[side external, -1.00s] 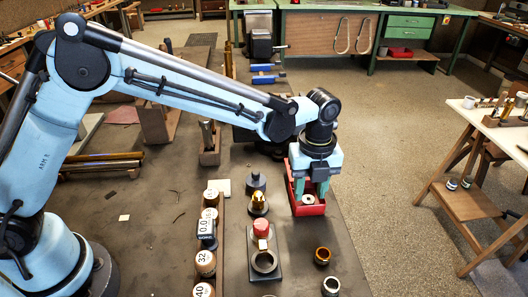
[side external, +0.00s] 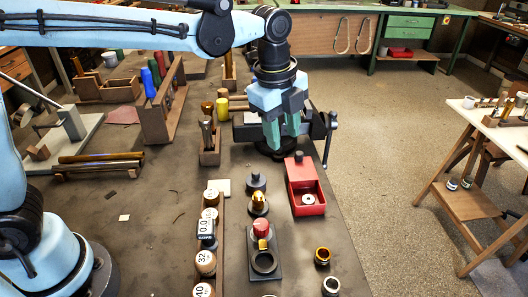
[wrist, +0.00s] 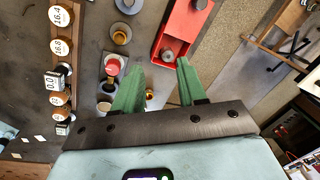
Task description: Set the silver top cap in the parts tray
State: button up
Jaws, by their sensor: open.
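The silver top cap (side external: 308,199), a small round silver piece with a dark centre, lies inside the red parts tray (side external: 291,186) near its front end. The cap also shows in the wrist view (wrist: 168,53), in the near end of the tray (wrist: 176,25). My gripper (side external: 283,143) is up behind and left of the tray, fingers pointing down, apart from both tray and cap. In the wrist view its two green fingers (wrist: 157,67) are spread with nothing held between them.
A dark vise (side external: 321,125) stands behind the gripper. Left of the tray are a dark knobbed piece (side external: 256,182), a brass piece (side external: 258,201) and a red-topped fixture (side external: 262,230). A brass ring (side external: 322,256) and a silver ring (side external: 331,286) lie in front.

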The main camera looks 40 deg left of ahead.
jog(key=s+a+f+n+t, duration=0.2)
jog(key=s+a+n+t, duration=0.3)
jog(key=s+a+n, duration=0.7)
jog(key=a+n, duration=0.2)
jog(key=n, duration=0.6)
jog(key=shift+s+a+f+t+y, duration=0.15)
jog(key=shift+s+f+t+y, duration=0.15)
